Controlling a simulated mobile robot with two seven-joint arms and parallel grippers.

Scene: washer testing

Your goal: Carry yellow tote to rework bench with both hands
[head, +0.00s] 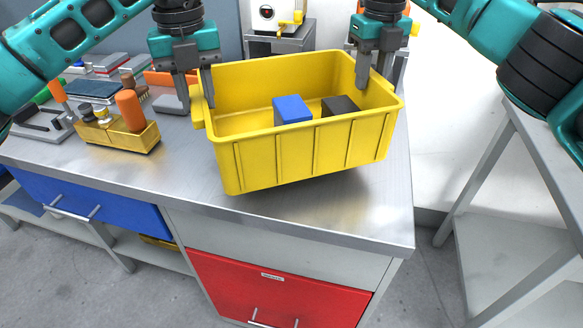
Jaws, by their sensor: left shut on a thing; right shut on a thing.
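The yellow tote (305,155) hangs tilted just above the steel bench top, its right side a little higher than its left. A blue block (292,109) and a dark block (339,106) lie inside it. My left gripper (197,105) is shut on the tote's left end wall, with one finger inside and one outside. My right gripper (373,82) is shut on the tote's right end near the back corner. The lower part of its grip is partly hidden by the tote wall.
The steel bench (330,215) has a blue drawer (95,207) and a red drawer (275,285) below. Tools and a small yellow holder (118,137) crowd its left side. Bare bench lies in front of the tote. A grey metal shelf (515,250) stands at right across a floor gap.

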